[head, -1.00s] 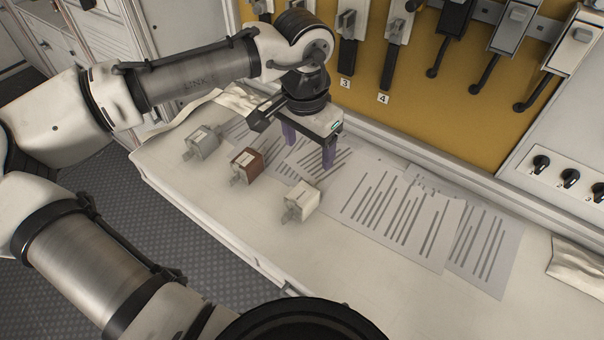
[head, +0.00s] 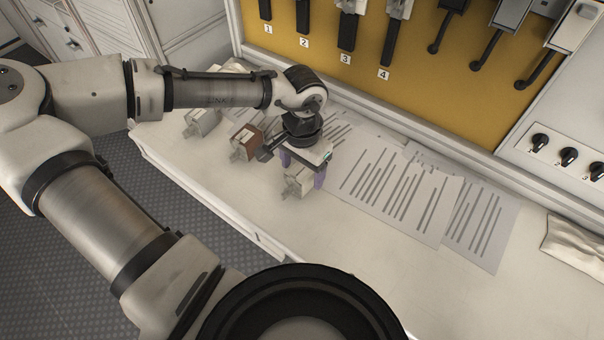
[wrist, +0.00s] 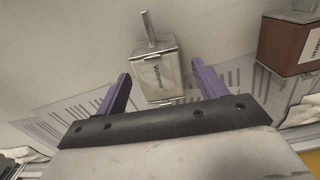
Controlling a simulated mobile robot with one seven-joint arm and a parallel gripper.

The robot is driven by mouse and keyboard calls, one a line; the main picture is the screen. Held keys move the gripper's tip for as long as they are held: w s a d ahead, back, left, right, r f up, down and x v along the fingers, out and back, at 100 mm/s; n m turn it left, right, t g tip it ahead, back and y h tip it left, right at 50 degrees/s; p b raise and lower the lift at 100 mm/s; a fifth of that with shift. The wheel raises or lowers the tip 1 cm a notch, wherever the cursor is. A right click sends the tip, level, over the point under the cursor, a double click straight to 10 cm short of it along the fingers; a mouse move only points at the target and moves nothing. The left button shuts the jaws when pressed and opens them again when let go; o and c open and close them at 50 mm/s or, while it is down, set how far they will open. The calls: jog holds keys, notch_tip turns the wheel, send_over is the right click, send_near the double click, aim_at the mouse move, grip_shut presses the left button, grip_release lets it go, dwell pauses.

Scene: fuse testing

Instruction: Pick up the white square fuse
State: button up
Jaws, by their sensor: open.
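The white square fuse (head: 297,184) stands on the counter, partly hidden under my gripper (head: 302,170) in the head view. In the wrist view the white fuse (wrist: 157,76) shows a metal tab and a printed label, and lies ahead of and between the two purple fingers of my gripper (wrist: 161,88). The fingers are open, with a gap on each side of the fuse. I cannot tell how far down along the fuse the fingertips reach.
A brown fuse (head: 245,141) stands left of the white one, and a grey fuse (head: 202,122) farther left. Printed papers (head: 395,195) lie on the counter (head: 390,285) to the right. A yellow panel (head: 330,60) with numbered holders rises behind. A crumpled cloth (head: 575,240) lies at far right.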

notch_tip(320, 180, down, 2)
jog(key=shift+f, duration=0.1)
jog(key=c, duration=1.4)
